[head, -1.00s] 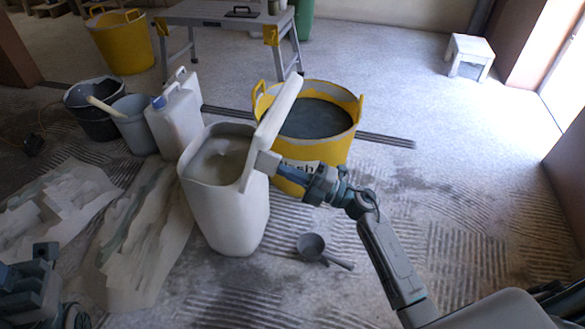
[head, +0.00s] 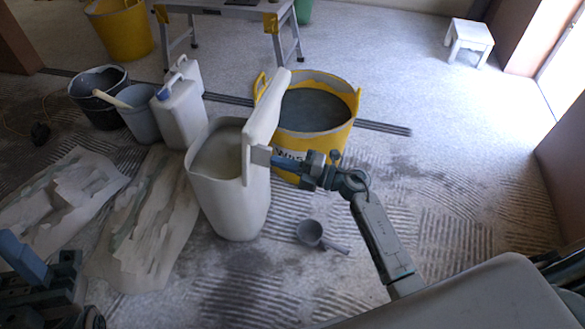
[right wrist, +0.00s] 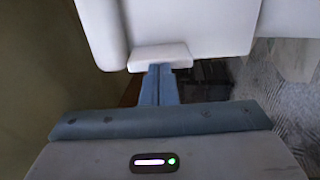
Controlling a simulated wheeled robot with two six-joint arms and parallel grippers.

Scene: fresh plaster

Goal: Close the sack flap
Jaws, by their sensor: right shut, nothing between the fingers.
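The sack (head: 228,203) is a tall white container standing upright on the floor, its open top showing grey-beige contents. Its flap (head: 265,110) is a white panel along the right side of the mouth, standing up steeply, with the mouth uncovered. My right gripper (head: 274,157) is shut and empty at the flap's outer right side, against or very near a small pale block low on it. The right wrist view shows the shut blue fingers (right wrist: 160,75) meeting that block (right wrist: 160,57) below the white flap (right wrist: 200,25). My left gripper (head: 25,258) is partly in view at lower left, away from the sack; its jaws are unclear.
A yellow tub (head: 318,115) of grey material stands close behind the flap. A white jerrycan (head: 180,115), a grey bucket (head: 140,120) and a dark bucket (head: 100,98) stand left of the sack. A scoop (head: 312,234) lies on the floor at front right.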

